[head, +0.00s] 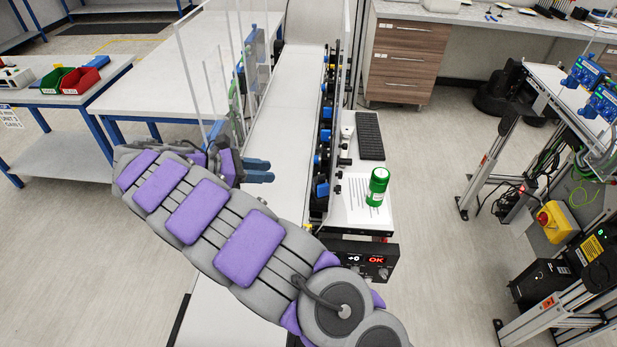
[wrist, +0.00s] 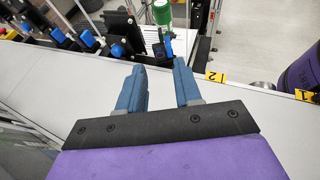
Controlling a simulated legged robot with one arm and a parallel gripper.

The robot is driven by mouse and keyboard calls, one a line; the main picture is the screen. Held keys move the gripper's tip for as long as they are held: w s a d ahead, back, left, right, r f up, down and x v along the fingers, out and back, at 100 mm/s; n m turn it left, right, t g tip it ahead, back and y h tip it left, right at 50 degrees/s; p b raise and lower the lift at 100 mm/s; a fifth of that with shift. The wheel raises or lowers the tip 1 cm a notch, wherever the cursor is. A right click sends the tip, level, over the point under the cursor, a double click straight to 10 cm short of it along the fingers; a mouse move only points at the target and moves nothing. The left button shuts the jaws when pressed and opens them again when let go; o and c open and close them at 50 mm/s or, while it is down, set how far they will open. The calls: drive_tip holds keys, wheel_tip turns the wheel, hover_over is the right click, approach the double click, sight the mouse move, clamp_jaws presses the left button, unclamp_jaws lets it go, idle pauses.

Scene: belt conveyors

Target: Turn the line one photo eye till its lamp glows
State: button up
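Several small blue-and-black sensor-like units, one of them at the near end (head: 322,190), line the right side of the white conveyor belt (head: 270,140). Similar blue units (wrist: 117,50) show at upper left in the wrist view. I cannot tell which is the line one photo eye, and no glowing lamp on them can be made out. My gripper (head: 270,170) is over the belt, left of these units. In the wrist view its two blue fingers (wrist: 160,70) stand apart with nothing between them. Yellow tags marked 2 (wrist: 214,77) and 1 (wrist: 305,95) sit along the belt edge.
A green cylinder (head: 377,187) stands on the side shelf beside a black keypad-like strip (head: 369,136). A black display box (head: 378,261) reads OK in red. Clear upright panels (head: 189,65) rise left of the belt. Floor (head: 430,220) is open to the right.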

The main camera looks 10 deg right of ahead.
drive_tip(key=b, duration=0.1)
approach(315, 182)
wheel_tip(315, 182, up, 2)
drive_tip(key=d, duration=0.3)
drive_tip(key=shift+w+d+f+b, duration=0.15)
drive_tip(key=shift+d+f+b, duration=0.35)
drive_tip(key=shift+d+f, duration=0.05)
drive_tip(key=shift+w+d+f+b, duration=0.15)
drive_tip(key=shift+d+f+b, duration=0.3)
drive_tip(key=shift+d+f, duration=0.1)
drive_tip(key=d, duration=0.4)
drive_tip(key=shift+w+d+f, duration=0.1)
drive_tip(key=shift+d+f, duration=0.15)
drive_tip(key=shift+d, duration=0.1)
drive_tip(key=shift+w+a+f, duration=0.1)
drive_tip(key=shift+a, duration=0.55)
drive_tip(key=shift+c, duration=0.2)
drive_tip(key=shift+d, duration=0.4)
drive_tip(key=c, duration=0.4)
clamp_jaws()
